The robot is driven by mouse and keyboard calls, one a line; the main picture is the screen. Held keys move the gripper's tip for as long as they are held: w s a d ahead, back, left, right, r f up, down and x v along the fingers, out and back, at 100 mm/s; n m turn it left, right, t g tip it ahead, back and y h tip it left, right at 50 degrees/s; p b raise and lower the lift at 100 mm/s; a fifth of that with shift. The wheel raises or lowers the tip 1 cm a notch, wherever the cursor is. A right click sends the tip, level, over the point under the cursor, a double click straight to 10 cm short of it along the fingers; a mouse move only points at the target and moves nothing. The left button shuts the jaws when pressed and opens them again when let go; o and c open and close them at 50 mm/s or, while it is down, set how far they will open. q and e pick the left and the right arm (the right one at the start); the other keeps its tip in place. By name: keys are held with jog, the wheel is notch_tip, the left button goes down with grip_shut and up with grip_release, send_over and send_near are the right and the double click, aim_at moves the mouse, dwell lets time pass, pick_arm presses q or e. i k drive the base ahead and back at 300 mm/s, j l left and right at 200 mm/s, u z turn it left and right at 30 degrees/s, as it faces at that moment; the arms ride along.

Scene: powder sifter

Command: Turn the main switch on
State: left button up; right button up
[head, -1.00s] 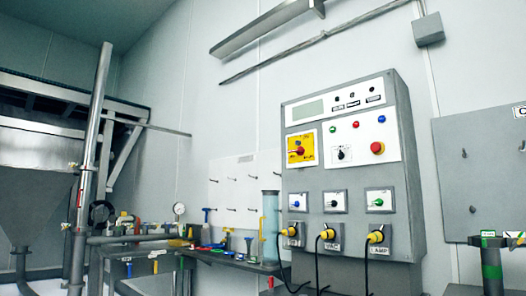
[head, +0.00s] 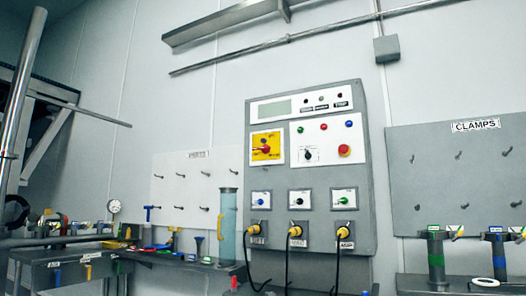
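The main switch (head: 266,147) looks to be the red rotary handle on a yellow plate, at the upper left of the grey control panel (head: 366,226). Its handle lies roughly level, tilted slightly; its marking is too small to read. To its right, on a white plate, are a black selector knob (head: 308,155), a red button (head: 344,151) and small blue, red and green lamps. A display (head: 271,109) at the top is blank grey. Neither gripper is in view.
Yellow plugs with black cables (head: 296,231) hang from the panel's lower sockets. A workbench (head: 180,262) with tools and a clear cylinder (head: 227,225) stands left. A grey clamps board (head: 462,190) hangs right, above clamps standing below (head: 435,257).

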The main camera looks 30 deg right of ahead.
aim_at(265, 149)
jog(key=i+j+z, duration=0.25)
jog(key=i+z, duration=0.15)
jog(key=i+j+z, duration=0.65)
jog(key=i+z, duration=0.15)
jog(key=i+j+z, duration=0.45)
jog(key=i+j, duration=0.05)
jog(key=i, duration=0.1)
